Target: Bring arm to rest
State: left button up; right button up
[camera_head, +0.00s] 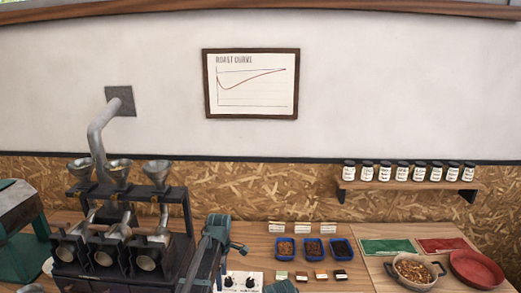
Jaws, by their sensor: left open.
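My left gripper (236,247) is low in the head view, left of the middle. Its dark and teal arm rises from the bottom edge, just right of the black three-funnel machine (125,225). The jaws point right, are open, and hold nothing that I can see. They are small here, and the gripper appears above the wooden counter, left of the blue trays. My right gripper is not in view.
Three blue bean trays (297,256) sit mid-counter (345,232), with small cards behind. A white knob panel (242,281) is below the gripper. A bean-filled pan (437,267), red dish (474,256), and green (387,245) and red mats lie right. A jar shelf (405,184) is above.

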pick_arm(q)
jog(key=s+d+f+m+b, duration=0.1)
jog(key=s+d+m, duration=0.3)
jog(key=s+m, duration=0.6)
jog(key=s+d+f+m+b, duration=0.1)
jog(key=s+d+m, duration=0.3)
jog(key=s+m, duration=0.7)
jog(key=s, duration=0.4)
jog(key=shift+s+f+y, duration=0.15)
jog(key=shift+f+y, duration=0.15)
jog(key=shift+y, duration=0.1)
jog(key=shift+d, duration=0.1)
